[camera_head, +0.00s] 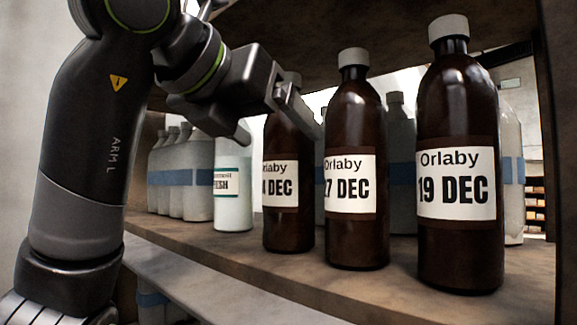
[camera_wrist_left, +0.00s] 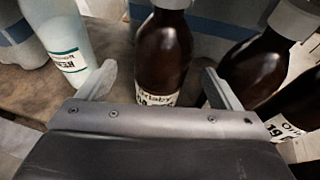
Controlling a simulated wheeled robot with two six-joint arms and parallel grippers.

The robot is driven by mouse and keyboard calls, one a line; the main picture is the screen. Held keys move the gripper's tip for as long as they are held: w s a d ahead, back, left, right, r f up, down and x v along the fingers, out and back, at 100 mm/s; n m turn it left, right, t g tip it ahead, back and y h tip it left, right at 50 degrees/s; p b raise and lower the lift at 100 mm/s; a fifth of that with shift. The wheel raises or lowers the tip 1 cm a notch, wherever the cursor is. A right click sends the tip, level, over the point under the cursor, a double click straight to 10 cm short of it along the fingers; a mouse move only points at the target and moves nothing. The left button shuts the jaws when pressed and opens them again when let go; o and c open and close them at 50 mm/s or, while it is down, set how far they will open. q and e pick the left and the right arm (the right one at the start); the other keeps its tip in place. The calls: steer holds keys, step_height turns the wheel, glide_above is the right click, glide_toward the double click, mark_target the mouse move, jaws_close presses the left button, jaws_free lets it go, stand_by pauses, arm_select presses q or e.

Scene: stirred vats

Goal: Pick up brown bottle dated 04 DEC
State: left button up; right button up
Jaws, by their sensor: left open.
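The leftmost brown bottle (camera_head: 288,190) stands upright on the shelf; its label reads "Orlaby" and "4 DEC", with the first digit turned out of sight. My left gripper (camera_head: 279,130) is open at its upper part and hides some of its neck and shoulder. In the left wrist view this bottle (camera_wrist_left: 162,55) shows between the two spread fingers (camera_wrist_left: 160,88), apart from both. Its label's date is mostly hidden there by the gripper body. My right gripper is not in view.
A brown bottle marked "7 DEC", first digit partly cut (camera_head: 352,190), stands close to the right, then one marked "19 DEC" (camera_head: 458,180). A white bottle (camera_head: 233,180) stands to the left. Grey bottles (camera_head: 183,180) stand behind. The upper shelf board (camera_head: 310,30) is close overhead.

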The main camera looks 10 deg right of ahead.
mark_target(289, 141)
arm_select(q)
steer(key=p+x, duration=0.2)
steer(key=x, duration=0.2)
steer(key=shift+w+d+r, duration=0.1)
steer(key=shift+d+r, duration=0.05)
steer(key=shift+d, duration=0.15)
steer(key=shift+w+d, duration=0.1)
steer(key=shift+w, duration=0.05)
steer(key=shift+c, duration=0.6)
steer(key=c, duration=1.2)
steer(key=shift+c, duration=1)
